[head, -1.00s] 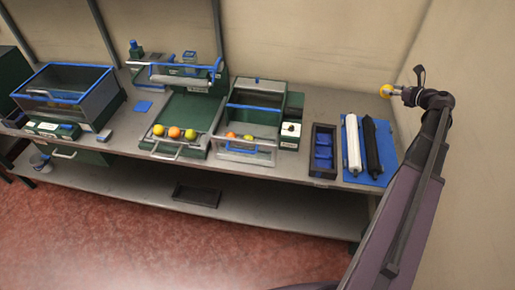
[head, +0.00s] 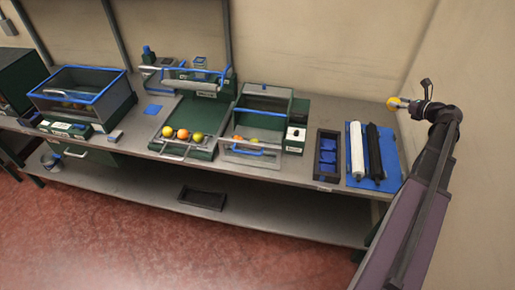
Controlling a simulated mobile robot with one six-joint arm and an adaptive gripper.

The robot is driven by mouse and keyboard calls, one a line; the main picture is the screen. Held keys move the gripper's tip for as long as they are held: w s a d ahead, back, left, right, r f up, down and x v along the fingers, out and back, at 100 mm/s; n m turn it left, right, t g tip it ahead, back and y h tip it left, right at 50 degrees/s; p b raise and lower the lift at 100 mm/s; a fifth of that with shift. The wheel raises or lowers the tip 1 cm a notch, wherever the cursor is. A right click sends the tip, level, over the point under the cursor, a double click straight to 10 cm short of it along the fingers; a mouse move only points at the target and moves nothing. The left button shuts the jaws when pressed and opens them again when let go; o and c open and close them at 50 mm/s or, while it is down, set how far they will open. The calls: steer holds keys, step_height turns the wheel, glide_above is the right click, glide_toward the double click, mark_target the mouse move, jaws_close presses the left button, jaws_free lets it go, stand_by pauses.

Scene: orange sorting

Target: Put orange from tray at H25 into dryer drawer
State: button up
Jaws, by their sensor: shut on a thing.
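My gripper (head: 408,103) is at the right, raised near the corner of the walls. It is shut on a yellow-orange fruit (head: 393,103), held to the left of its fingers. A green tray (head: 183,112) on the bench has three fruits along its front edge: yellow (head: 167,131), orange (head: 182,134) and yellow-green (head: 197,136). Right of it, a clear-fronted box with blue trim (head: 262,112) holds orange fruit (head: 237,138) behind its front. A green drawer front with a handle (head: 77,154) is under the bench at left. I cannot read any labels, H25 included.
A black tray with blue pieces (head: 327,155) and a blue mat (head: 352,181) with a white and a black roller lie at the bench's right end. A blue-rimmed clear box (head: 92,98) stands at left. The red floor in front is clear.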

steer(key=shift+w+a+f+b, duration=0.2)
steer(key=shift+a+f+b, duration=0.1)
steer(key=w+a+f+n+g+y+b, duration=0.1)
steer(key=w+a+f+b, duration=0.2)
steer(key=a, duration=0.4)
steer(key=w+a+f+n+g+y+b, duration=0.1)
steer(key=w+a+f+n+y+b, duration=0.2)
steer(key=a, duration=0.4)
steer(key=w+a+f+b, duration=0.3)
steer(key=a+f+b, duration=0.1)
steer(key=a, duration=0.2)
steer(key=n+g+y+b, duration=0.3)
steer(key=n+g+b, duration=0.1)
steer(key=b, duration=0.5)
glide_above(275, 143)
steer(key=s, duration=0.4)
step_height(275, 143, down, 9)
steer(key=shift+a+r, duration=0.2)
steer(key=shift+a, duration=0.3)
step_height(275, 143, down, 6)
steer(key=b, duration=0.6)
steer(key=shift+f, duration=0.15)
steer(key=shift+f+b, duration=1.8)
steer(key=shift+f, duration=0.1)
steer(key=shift+f+b, duration=0.6)
steer(key=shift+b, duration=0.05)
